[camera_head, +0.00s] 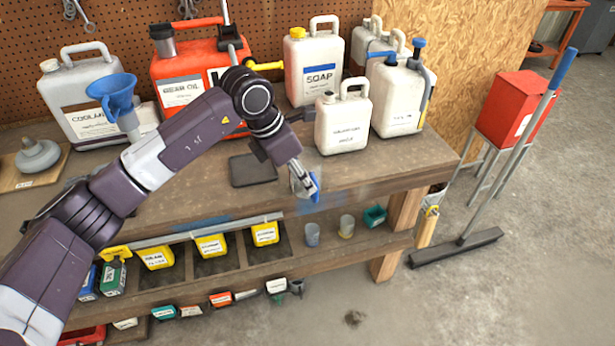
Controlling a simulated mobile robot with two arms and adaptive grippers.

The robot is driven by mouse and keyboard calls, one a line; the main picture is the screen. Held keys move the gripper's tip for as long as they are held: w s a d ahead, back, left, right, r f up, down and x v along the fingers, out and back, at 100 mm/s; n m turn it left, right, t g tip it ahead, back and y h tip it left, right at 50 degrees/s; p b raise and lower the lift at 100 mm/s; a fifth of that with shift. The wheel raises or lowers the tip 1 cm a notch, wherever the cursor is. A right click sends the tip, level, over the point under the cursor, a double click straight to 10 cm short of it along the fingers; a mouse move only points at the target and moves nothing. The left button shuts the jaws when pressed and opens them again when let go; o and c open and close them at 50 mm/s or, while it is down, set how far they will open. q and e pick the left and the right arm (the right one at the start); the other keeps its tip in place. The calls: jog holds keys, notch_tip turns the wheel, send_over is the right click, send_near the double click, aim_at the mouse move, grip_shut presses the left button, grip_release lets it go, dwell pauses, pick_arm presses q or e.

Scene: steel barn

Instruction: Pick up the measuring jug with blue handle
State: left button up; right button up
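The measuring jug (299,184) is a small clear vessel on the workbench top, near the front edge. Its blue handle (315,188) faces right. My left arm reaches across the bench from the left, and my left gripper (307,184) is at the jug from above, its fingers by the handle. The fingers cover part of the jug, and I cannot tell whether they are closed on the handle. My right gripper is not in view.
A white jug (343,125) stands just behind, with a soap canister (313,70) and other canisters farther back. A dark flat pad (253,170) lies left of the measuring jug. Small cups (312,235) and yellow bins (265,234) sit on the shelf below. A broom (470,240) leans at right.

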pick_arm(q)
jog(key=p+x, duration=0.1)
jog(key=x, duration=0.2)
jog(key=p+x, duration=0.1)
jog(key=x, duration=0.3)
jog(key=shift+s+d+p, duration=0.15)
jog(key=shift+s+p, duration=0.1)
jog(key=shift+p, duration=0.1)
grip_shut()
